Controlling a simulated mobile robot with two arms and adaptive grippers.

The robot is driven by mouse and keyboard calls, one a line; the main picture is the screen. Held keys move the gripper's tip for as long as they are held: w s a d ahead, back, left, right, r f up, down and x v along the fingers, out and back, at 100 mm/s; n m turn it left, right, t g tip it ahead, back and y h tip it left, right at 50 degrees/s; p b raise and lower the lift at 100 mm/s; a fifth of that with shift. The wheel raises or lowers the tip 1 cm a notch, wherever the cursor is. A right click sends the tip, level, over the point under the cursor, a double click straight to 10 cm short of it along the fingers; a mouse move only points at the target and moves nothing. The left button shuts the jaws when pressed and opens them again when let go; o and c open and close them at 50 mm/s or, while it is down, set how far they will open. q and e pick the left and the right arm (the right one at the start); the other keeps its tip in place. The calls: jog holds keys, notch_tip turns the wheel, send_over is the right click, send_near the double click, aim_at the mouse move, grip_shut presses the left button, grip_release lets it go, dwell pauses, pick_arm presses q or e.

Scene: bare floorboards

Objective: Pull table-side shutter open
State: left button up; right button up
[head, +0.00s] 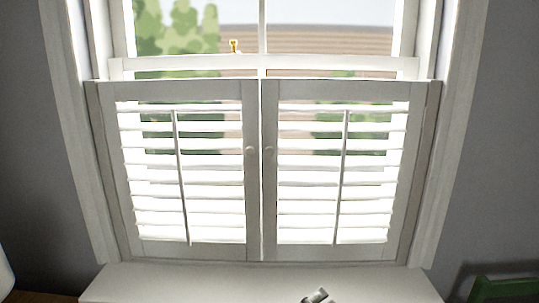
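Two white louvred shutters cover the lower half of the window, the left shutter (250,205) and the right shutter (269,205). Both are shut and meet at the middle with a thin gap. Each has a small round knob by the meeting edge, the left knob (250,150) and the right knob (268,150). A small grey and dark piece, apparently the tip of my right gripper (318,296), shows at the bottom edge in front of the sill, below and apart from the shutters. The rest of it is cut off. My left gripper is not in view.
A white sill (200,284) runs below the shutters. A dark green thing (505,289) stands at the bottom right corner. A brown surface (45,298) shows at the bottom left.

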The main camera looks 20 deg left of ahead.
aim_at(270, 153)
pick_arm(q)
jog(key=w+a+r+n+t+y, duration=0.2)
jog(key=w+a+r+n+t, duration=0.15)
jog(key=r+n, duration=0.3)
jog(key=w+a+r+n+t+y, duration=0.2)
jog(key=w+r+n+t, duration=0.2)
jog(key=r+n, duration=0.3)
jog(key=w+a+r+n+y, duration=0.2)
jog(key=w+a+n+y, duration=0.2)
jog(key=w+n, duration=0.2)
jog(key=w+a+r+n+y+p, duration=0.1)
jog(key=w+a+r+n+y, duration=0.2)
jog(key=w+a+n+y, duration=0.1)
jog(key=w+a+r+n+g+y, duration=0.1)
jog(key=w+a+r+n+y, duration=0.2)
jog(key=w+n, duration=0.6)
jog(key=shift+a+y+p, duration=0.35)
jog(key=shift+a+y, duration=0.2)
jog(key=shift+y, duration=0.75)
pick_arm(e)
jog(key=shift+s+r, duration=0.25)
jog(key=shift+r, duration=0.6)
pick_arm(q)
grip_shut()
